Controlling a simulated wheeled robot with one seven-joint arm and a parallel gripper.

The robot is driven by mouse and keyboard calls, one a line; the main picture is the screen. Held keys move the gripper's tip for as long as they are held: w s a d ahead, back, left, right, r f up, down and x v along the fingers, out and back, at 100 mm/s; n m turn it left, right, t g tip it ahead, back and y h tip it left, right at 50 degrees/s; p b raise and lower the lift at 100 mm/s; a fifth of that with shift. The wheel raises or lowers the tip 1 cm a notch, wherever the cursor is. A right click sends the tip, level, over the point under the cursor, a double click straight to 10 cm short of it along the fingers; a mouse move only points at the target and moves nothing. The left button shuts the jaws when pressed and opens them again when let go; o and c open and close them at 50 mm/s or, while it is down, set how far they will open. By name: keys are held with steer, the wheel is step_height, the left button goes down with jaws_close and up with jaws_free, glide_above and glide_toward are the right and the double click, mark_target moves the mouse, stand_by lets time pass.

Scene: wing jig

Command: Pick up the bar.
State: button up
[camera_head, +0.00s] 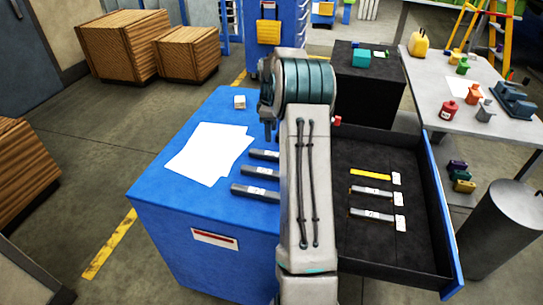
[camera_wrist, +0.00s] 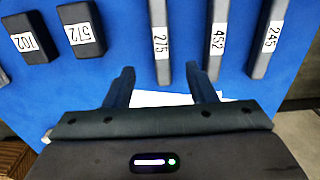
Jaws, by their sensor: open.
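Three long dark grey bars with white number labels lie side by side on the blue cabinet top. In the wrist view they are a left bar (camera_wrist: 162,20), a middle bar (camera_wrist: 217,15) and a right bar (camera_wrist: 265,55). In the head view the three bars (camera_head: 263,155) (camera_head: 261,172) (camera_head: 250,191) show left of my arm, their right ends partly hidden. My gripper (camera_wrist: 162,85) is open and empty. Its fingertips point towards the near ends of the left and middle bars, apparently apart from them. My arm hides most of the gripper in the head view.
The blue cabinet (camera_head: 165,195) also carries white papers (camera_head: 208,152) and a small pale block (camera_head: 239,102). Two shorter dark blocks (camera_wrist: 27,45) (camera_wrist: 79,35) lie left of the bars. The open black drawer (camera_head: 385,245) holds a yellow bar (camera_head: 370,174) and two grey bars (camera_head: 372,192) (camera_head: 371,214).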

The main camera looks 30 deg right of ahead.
glide_above(271, 153)
step_height(271, 153, down, 4)
steer(key=shift+s+f, duration=0.1)
steer(key=shift+f, duration=0.1)
steer(key=shift+s+f+p, duration=0.15)
steer(key=shift+f+p, duration=0.9)
steer(key=shift+f, duration=1.55)
jaws_close()
steer(key=shift+r, duration=0.1)
